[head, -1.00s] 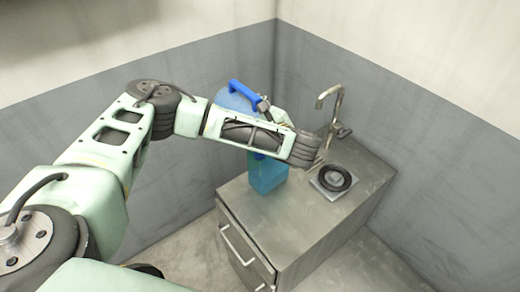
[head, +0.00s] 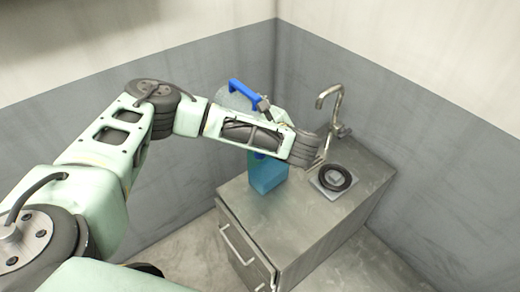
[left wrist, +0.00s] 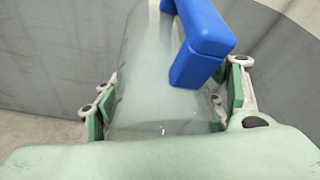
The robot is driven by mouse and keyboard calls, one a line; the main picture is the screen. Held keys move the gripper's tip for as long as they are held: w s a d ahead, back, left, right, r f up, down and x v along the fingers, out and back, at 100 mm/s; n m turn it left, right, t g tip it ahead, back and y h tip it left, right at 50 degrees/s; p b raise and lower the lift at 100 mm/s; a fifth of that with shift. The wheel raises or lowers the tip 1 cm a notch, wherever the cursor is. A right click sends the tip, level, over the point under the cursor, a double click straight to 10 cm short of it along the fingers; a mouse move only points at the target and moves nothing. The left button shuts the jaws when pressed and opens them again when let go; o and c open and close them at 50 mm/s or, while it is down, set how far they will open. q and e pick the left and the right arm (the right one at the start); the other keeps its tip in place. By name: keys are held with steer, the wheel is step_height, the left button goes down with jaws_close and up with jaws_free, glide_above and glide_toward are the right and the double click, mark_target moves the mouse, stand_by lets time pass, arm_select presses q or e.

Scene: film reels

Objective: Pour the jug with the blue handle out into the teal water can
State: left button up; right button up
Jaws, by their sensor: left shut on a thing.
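The jug (head: 236,101) with the blue handle (head: 249,92) is held up in the air above the counter, tilted, its clear body looking grey and empty of blue. My left gripper (left wrist: 165,108) is shut on it, with a green finger pad on each side of the clear body in the left wrist view. In the head view my arm hides the fingers and part of the jug. The teal water can (head: 267,176) stands on the counter below the jug; its top is partly hidden by my arm. My right gripper is not in view.
The metal counter (head: 300,215) stands in the room's corner. A tap (head: 335,105) rises at its back right. A dark ring-shaped reel (head: 334,179) lies on a light square plate right of the can. The counter's front part is clear.

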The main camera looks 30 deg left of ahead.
mark_target(240, 100)
arm_select(q)
steer(key=shift+w+a+f+g+h+b, duration=0.1)
steer(key=shift+a+f+g+h+b, duration=0.25)
steer(key=shift+h, duration=0.3)
steer(key=shift+a+f+g+h+b, duration=0.2)
steer(key=shift+h+b, duration=0.25)
steer(key=shift+h, duration=0.2)
steer(key=shift+w+a+f+n+g+h+b, duration=0.15)
steer(key=shift+a+f+g+h+b, duration=0.1)
steer(key=shift+h+b, duration=0.35)
steer(key=shift+w+a+f+n+g+h+b, duration=0.1)
steer(key=shift+a+f+n+g+h+b, duration=0.1)
steer(key=shift+h+b, duration=0.35)
steer(key=shift+a+f+g+h+b, duration=0.15)
steer(key=shift+a+h+b, duration=0.1)
steer(key=shift+h, duration=0.35)
steer(key=shift+a+f+g+h+b, duration=0.15)
steer(key=shift+h+b, duration=0.1)
steer(key=shift+h, duration=0.3)
steer(key=shift+w+h, duration=0.1)
steer(key=shift+h, duration=0.3)
steer(key=shift+r+g+h+p, duration=0.6)
steer(key=shift+r+h+p, duration=0.25)
steer(key=shift+r+h, duration=0.4)
steer(key=shift+r+n+g+h+p, duration=0.25)
steer(key=shift+r+g+h+p, duration=0.05)
steer(key=shift+r+h+p, duration=0.65)
